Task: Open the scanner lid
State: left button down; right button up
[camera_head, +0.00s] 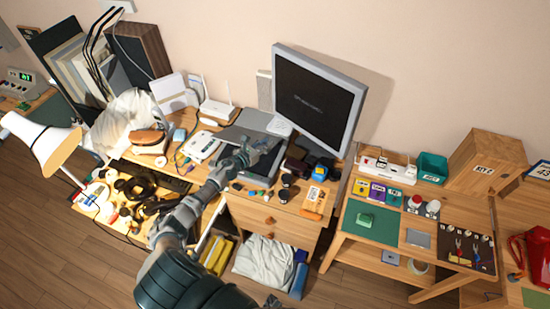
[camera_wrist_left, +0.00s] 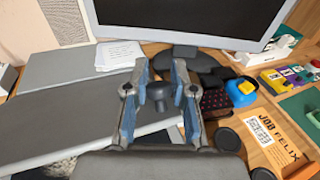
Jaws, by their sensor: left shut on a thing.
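The scanner (camera_head: 243,137) is a flat grey device on the wooden desk, just left of the monitor. In the left wrist view its grey lid (camera_wrist_left: 75,122) spans the left side. My left gripper (camera_head: 262,147) reaches over the scanner's right part and hides some of it. In the left wrist view the gripper (camera_wrist_left: 158,82) has its two fingers either side of a dark knob (camera_wrist_left: 157,90) and is shut on it. How the knob joins the lid is hidden. I cannot tell how far the lid is raised. My right gripper is not clearly visible.
The monitor (camera_head: 315,100) stands close behind the gripper. A white paper (camera_wrist_left: 118,56) lies behind the lid. Dark round items (camera_head: 285,188) and a blue-and-yellow object (camera_wrist_left: 241,91) crowd the right side. A keyboard (camera_head: 155,175) and clutter fill the left.

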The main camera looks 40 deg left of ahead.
pick_arm(q)
jog(key=w+r, duration=0.2)
jog(key=r, duration=0.1)
jog(key=shift+w, duration=0.35)
jog(key=w+a+r+g+p, duration=0.2)
jog(key=w+r+p, duration=0.1)
jog(key=w, duration=0.5)
jog(key=shift+w+a+r+n+g+p, duration=0.3)
jog(key=shift+w+a+n+g+p, duration=0.05)
jog(key=shift+n+g+p, duration=0.05)
jog(key=c, duration=1)
grip_release()
jog(key=shift+w+a+f, duration=0.1)
jog(key=shift+w+a, duration=0.15)
pick_arm(e)
notch_tip(320, 180, up, 4)
jog(key=shift+a+r, duration=0.1)
jog(key=shift+a, duration=0.05)
pick_arm(q)
jog(key=shift+s+a, duration=0.1)
